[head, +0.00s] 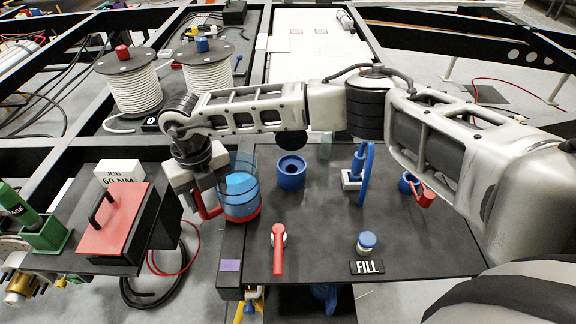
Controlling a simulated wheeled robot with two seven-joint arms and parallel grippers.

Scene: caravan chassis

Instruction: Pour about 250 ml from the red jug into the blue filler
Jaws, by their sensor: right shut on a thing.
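The red jug (241,208) is a clear cylinder with a red base, a red handle and blue liquid inside. It looks upright, at the left edge of the dark panel; I cannot tell whether its base touches anything. My right gripper (207,200) is shut on the jug's handle at its left side, and the jaws partly hide the handle. The blue filler (291,173), a short blue cylinder with a dark round opening, stands on the panel to the right of the jug, apart from it. My left gripper is not in view.
The dark panel (330,225) also carries a red lever (278,250), a blue knob (366,242) by a FILL label, a tall blue loop (367,175) and a blue fitting with a red lever (422,193). A red-lidded box (113,225) stands left.

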